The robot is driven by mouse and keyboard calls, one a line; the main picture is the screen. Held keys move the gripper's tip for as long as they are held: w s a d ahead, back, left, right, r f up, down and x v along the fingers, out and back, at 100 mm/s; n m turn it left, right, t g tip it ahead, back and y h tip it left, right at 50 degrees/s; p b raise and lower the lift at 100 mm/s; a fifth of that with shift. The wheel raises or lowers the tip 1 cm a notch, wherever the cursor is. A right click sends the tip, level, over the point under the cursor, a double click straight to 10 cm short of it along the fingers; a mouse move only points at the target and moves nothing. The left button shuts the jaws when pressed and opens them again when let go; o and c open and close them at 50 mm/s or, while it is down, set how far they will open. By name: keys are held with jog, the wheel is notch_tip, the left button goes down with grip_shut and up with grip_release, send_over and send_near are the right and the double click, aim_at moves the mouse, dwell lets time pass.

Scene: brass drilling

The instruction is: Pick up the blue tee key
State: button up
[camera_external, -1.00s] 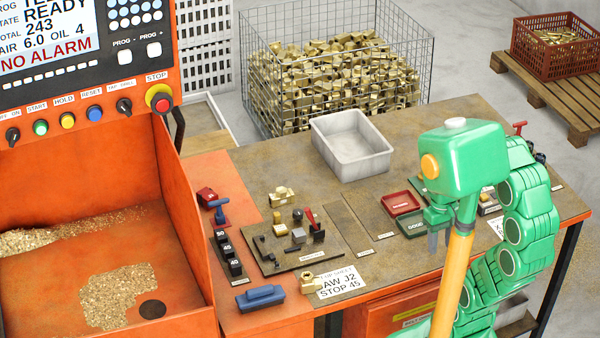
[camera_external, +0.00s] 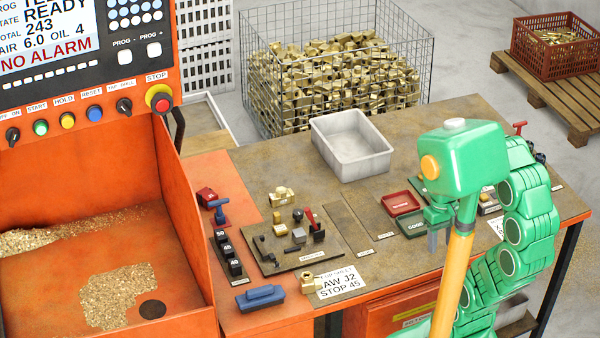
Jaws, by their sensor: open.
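A blue T-shaped key (camera_external: 220,211) stands at the left part of the bench, on the orange strip beside the machine, with its crossbar on top. My gripper (camera_external: 438,243) points down over the right part of the bench, near the green tray, far to the right of the key. Its jaws are open, and I see nothing held. The fingers are small and partly hidden by my arm.
A row of black numbered blocks (camera_external: 229,256) and a blue block-like object (camera_external: 260,297) are in front of the key. A board with several small tools (camera_external: 290,262) lies to its right. A grey bin (camera_external: 350,145) stands at the back; red (camera_external: 401,203) and green trays lie near my gripper.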

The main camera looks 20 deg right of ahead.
notch_tip(320, 180, up, 5)
jog(key=w+a+r+m+y, duration=0.1)
jog(key=w+a+m+y, duration=0.25)
jog(key=w+a, duration=0.8)
jog(key=w+a+r+m+y, duration=0.1)
jog(key=w+a+m+y, duration=0.3)
jog(key=w+a, duration=0.8)
jog(key=w+a+r+m+y, duration=0.25)
jog(key=w+a+m, duration=0.35)
jog(key=w, duration=1)
jog(key=w+a+f+m+t+y, duration=0.1)
jog(key=w+a+f+m+y, duration=0.15)
jog(key=w+a, duration=0.35)
jog(key=w+a+f+m+t+y, duration=0.1)
jog(key=w+a+f+m, duration=0.15)
jog(key=w, duration=0.55)
send_near(213, 206)
jog(key=shift+w+a+f+n, duration=0.15)
jog(key=shift+a, duration=0.3)
jog(key=shift+w+a+f+n, duration=0.1)
jog(key=shift+w+a+f, duration=0.05)
jog(key=shift+a, duration=0.25)
jog(key=shift+a+f, duration=0.35)
jog(key=shift+x, duration=3.55)
jog(key=shift+w+r, duration=0.1)
grip_shut()
